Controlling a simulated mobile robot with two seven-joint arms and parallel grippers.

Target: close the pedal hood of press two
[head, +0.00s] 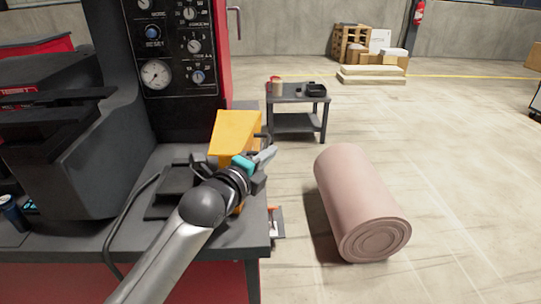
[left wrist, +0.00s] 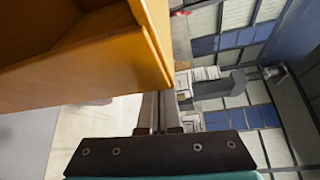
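The yellow pedal hood (head: 236,130) stands on the dark bench beside the press, with its top raised and tilted. My left arm crosses in front and hides its lower part. My left gripper (head: 268,156) is at the right side of the hood, its fingers together and nothing visible between them. In the left wrist view the hood (left wrist: 90,60) fills the upper left, close to the fingers (left wrist: 160,110). I cannot tell whether they touch it. The pedal under the hood is hidden. My right gripper is not in view.
The press's control panel (head: 180,45) rises behind the bench (head: 150,240). A black cable (head: 130,215) runs over the bench top. A blue can (head: 13,213) stands at far left. A pink roll (head: 360,200) lies on the floor at right. A small table (head: 297,105) stands behind.

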